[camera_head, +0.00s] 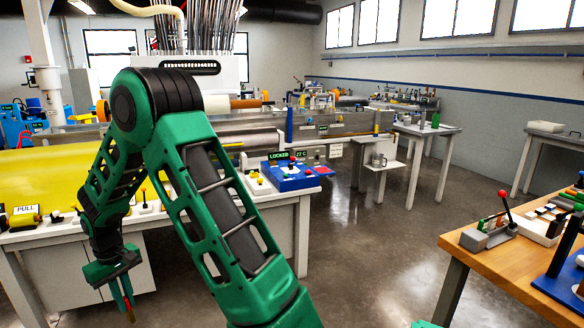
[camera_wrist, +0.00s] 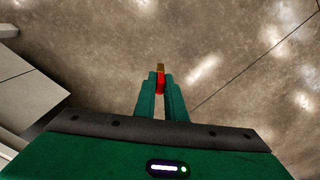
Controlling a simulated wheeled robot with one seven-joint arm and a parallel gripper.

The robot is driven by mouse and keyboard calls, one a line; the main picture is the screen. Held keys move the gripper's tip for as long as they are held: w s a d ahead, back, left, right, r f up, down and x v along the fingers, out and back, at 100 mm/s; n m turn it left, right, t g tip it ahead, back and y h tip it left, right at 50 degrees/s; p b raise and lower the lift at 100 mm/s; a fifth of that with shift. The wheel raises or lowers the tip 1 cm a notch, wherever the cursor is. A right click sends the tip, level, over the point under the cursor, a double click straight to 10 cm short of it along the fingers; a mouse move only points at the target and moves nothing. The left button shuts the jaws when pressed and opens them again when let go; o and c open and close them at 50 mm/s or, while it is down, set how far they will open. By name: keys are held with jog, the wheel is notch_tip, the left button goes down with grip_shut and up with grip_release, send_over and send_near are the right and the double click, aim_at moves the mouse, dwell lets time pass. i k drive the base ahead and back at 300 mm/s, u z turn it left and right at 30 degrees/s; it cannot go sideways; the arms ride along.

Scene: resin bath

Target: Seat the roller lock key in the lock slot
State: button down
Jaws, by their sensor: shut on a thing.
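My gripper (camera_head: 121,292) hangs low beside the front of the left white table, fingers pointing down. It is shut on a small red thing with a brass-coloured end, which I take to be the roller lock key (camera_head: 128,301). In the wrist view the gripper (camera_wrist: 160,95) holds the key (camera_wrist: 160,79) between its two green fingers, with bare floor behind. A blue control box (camera_head: 293,178) with a green "LOCKED" display (camera_head: 279,156) stands on the right end of the left table. I cannot make out a lock slot.
The left table (camera_head: 283,197) bears a yellow sheet (camera_head: 52,187), a "PULL" sign (camera_head: 25,210) and small levers. A wooden bench (camera_head: 486,262) with a red-knobbed lever stands at the right. The concrete floor (camera_head: 385,225) between them is clear.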

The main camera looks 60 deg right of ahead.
aim_at(297, 180)
jog(key=z, duration=1.6)
jog(key=i, duration=1.45)
